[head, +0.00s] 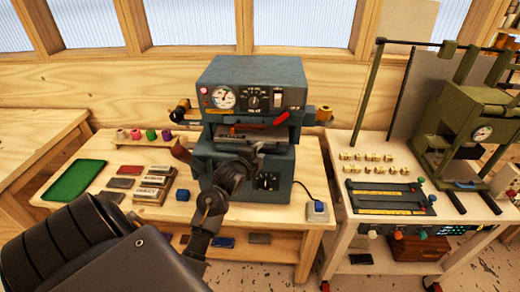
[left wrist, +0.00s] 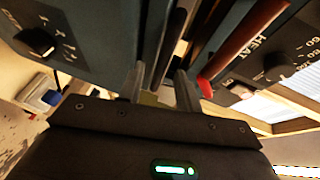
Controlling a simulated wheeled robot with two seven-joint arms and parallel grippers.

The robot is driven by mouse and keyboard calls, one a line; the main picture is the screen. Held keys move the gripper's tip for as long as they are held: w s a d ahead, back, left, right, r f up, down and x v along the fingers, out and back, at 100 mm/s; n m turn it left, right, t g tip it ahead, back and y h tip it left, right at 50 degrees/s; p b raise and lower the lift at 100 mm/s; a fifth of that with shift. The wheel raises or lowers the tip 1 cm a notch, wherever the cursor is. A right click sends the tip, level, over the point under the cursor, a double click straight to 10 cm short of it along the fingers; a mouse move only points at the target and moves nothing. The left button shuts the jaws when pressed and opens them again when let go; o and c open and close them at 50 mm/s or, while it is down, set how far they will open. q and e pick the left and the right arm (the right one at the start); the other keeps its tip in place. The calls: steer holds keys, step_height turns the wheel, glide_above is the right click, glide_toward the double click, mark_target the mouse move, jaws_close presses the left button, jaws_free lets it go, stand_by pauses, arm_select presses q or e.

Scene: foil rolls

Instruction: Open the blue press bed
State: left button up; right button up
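The blue press (head: 250,105) stands on the wooden bench, with a dial, knobs and a red-tipped lever (head: 281,118) on its front. Its bed (head: 235,131) shows as a grey plate in the slot between the upper and lower bodies. My left gripper (head: 256,150) is at the front of this slot. The red lever (left wrist: 240,45) is close to the right finger. My right gripper is not in view.
A green press (head: 470,130) stands on the right cart.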

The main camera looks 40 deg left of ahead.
arm_select(q)
steer(key=shift+w+a+f, duration=0.1)
steer(key=shift+w, duration=0.25)
steer(key=shift+c, duration=0.4)
jaws_close()
